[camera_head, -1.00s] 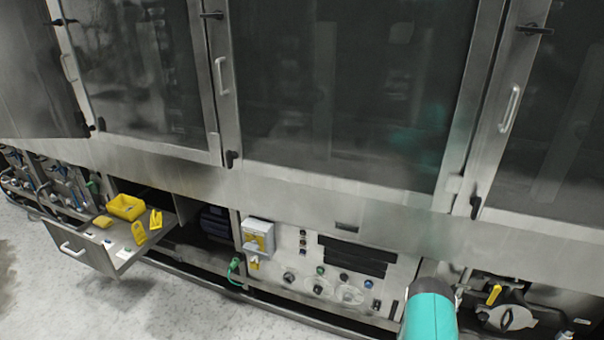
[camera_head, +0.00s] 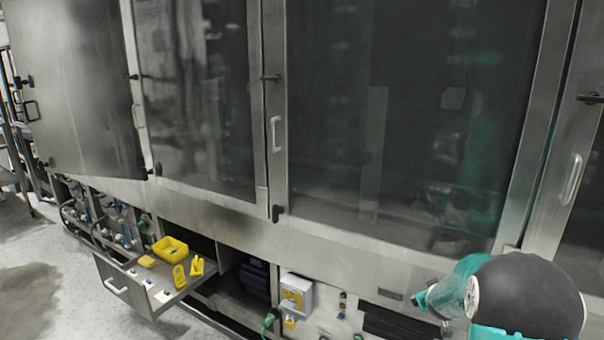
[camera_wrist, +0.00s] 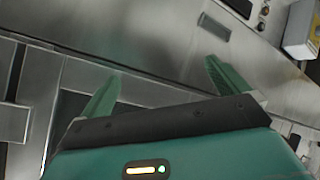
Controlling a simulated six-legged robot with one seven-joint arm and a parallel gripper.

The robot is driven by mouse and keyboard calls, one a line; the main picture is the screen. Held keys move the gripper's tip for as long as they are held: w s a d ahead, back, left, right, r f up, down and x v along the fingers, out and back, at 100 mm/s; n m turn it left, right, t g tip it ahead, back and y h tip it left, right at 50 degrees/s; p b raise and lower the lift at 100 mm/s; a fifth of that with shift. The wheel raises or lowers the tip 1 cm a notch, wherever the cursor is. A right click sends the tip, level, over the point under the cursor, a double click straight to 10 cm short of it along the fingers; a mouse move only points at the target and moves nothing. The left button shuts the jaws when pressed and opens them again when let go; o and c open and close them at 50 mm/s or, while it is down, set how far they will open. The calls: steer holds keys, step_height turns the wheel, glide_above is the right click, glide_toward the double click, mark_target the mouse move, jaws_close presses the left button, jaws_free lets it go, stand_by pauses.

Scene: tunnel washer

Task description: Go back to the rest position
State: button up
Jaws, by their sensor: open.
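My gripper (camera_wrist: 162,85) shows in the wrist view with its two green fingers spread apart and nothing between them. Behind the fingers lies the steel front of the washer. In the head view my teal and black arm is at the lower right, in front of the washer's panels, and the gripper's fingers cannot be made out there. The tunnel washer (camera_head: 400,110) fills most of the head view, with tall dark-glazed doors and steel frames.
An open drawer (camera_head: 150,300) juts out at lower left, with a yellow bin (camera_head: 170,250) and yellow pieces (camera_head: 180,276) on it. A large door (camera_head: 75,80) stands swung open at left. A grey switch box (camera_head: 297,292) is on the lower panel. Floor at lower left is clear.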

steer(key=s+a+r+g+y, duration=0.2)
steer(key=s+a+r+y, duration=0.1)
steer(key=s+a+r, duration=1.25)
steer(key=s+a+r+m+g, duration=0.1)
steer(key=s+a, duration=0.2)
steer(key=s, duration=0.9)
steer(key=s+a+r+m+g+y, duration=0.1)
steer(key=s+a, duration=0.3)
steer(key=s, duration=0.7)
steer(key=shift+s+g, duration=0.4)
steer(key=shift+c, duration=0.4)
